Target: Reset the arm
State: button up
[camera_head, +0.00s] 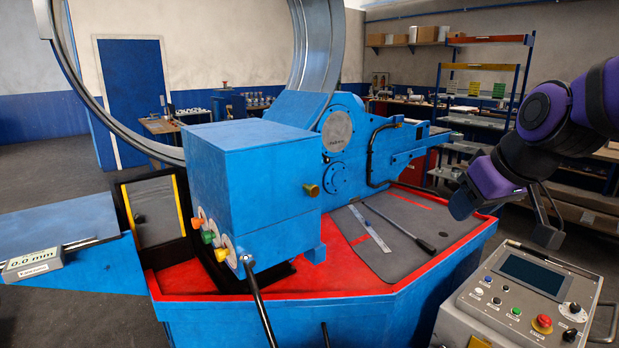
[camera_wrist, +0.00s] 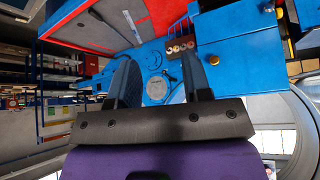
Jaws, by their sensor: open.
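My arm is purple and black and comes in from the upper right in the head view. My gripper (camera_head: 505,218) hangs in the air above the right edge of the blue machine (camera_head: 245,165) and beyond the grey control panel. In the wrist view my gripper (camera_wrist: 158,82) shows two dark fingers set well apart, with nothing between them. The machine's round hub plate (camera_wrist: 156,87) shows behind the gap. The gripper touches nothing that I can see.
A grey control panel (camera_head: 530,275) with buttons stands at lower right, close below the arm. A rod (camera_head: 395,226) and a ruler (camera_head: 370,229) lie on the machine's grey mat (camera_head: 400,250). Shelves (camera_head: 485,85) stand behind. A large metal ring (camera_head: 318,45) rises at the back.

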jog(key=s+d+m+h, duration=0.1)
jog(key=s+d, duration=0.1)
jog(key=s, duration=0.5)
jog(key=s+d+r+m+h, duration=0.1)
jog(key=s+d+m, duration=0.1)
jog(key=s, duration=0.6)
jog(key=shift+s+d+r+m+g, duration=0.15)
jog(key=shift+d+r+m+g, duration=0.15)
jog(key=shift+g, duration=0.1)
